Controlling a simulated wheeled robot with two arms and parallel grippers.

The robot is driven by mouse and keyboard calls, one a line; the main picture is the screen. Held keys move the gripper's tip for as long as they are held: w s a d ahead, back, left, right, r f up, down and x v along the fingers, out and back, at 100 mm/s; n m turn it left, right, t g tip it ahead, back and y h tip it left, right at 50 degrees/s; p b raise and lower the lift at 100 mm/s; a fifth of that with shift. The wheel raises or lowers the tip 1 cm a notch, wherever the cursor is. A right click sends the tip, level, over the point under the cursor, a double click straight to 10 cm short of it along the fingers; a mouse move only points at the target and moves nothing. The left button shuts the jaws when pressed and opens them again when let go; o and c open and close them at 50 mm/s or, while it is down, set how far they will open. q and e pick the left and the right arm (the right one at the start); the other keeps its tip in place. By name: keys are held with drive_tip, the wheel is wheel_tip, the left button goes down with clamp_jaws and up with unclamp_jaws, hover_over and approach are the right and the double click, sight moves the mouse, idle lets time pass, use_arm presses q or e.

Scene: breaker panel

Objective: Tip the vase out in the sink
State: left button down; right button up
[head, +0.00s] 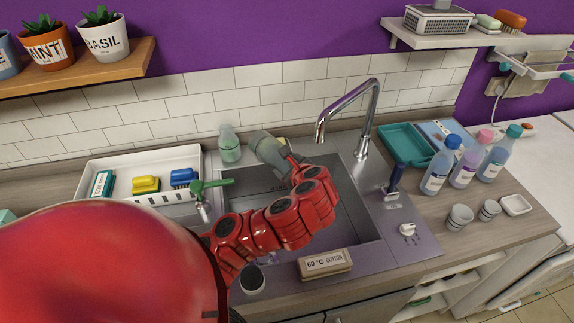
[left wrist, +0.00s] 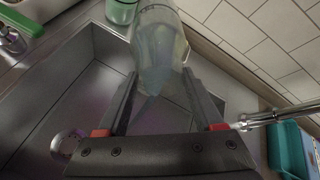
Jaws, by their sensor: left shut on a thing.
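The vase (left wrist: 160,42) is clear, bluish glass. In the left wrist view it sits between the fingers of my left gripper (left wrist: 162,80), which is shut on it. In the head view my left gripper (head: 264,146) is over the back left part of the sink (head: 345,190); the vase is mostly hidden there. The metal sink basin (left wrist: 85,105) with its round drain (left wrist: 66,143) shows below the gripper in the left wrist view. I cannot tell the vase's exact tilt or how much liquid it holds. My right gripper is not in view.
A tall faucet (head: 350,105) stands behind the sink. Several bottles (head: 440,165) and cups (head: 460,216) stand on the right. A labelled block (head: 325,263) lies on the front edge.

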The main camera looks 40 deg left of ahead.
use_arm(q)
drive_tip(key=shift+d+f+y+b, duration=0.15)
drive_tip(key=shift+y+b, duration=0.15)
drive_tip(key=shift+b, duration=0.35)
drive_tip(key=shift+t, duration=0.3)
drive_tip(key=shift+r+y, duration=0.2)
drive_tip(key=shift+y, duration=0.1)
drive_tip(key=shift+s, duration=0.1)
drive_tip(key=shift+d+f+b, duration=0.15)
drive_tip(key=shift+f+b, duration=0.05)
drive_tip(key=shift+b, duration=0.35)
drive_tip(key=shift+y+b, duration=0.3)
drive_tip(key=shift+y, duration=0.2)
drive_tip(key=shift+r+t, duration=0.2)
drive_tip(key=shift+t, duration=0.1)
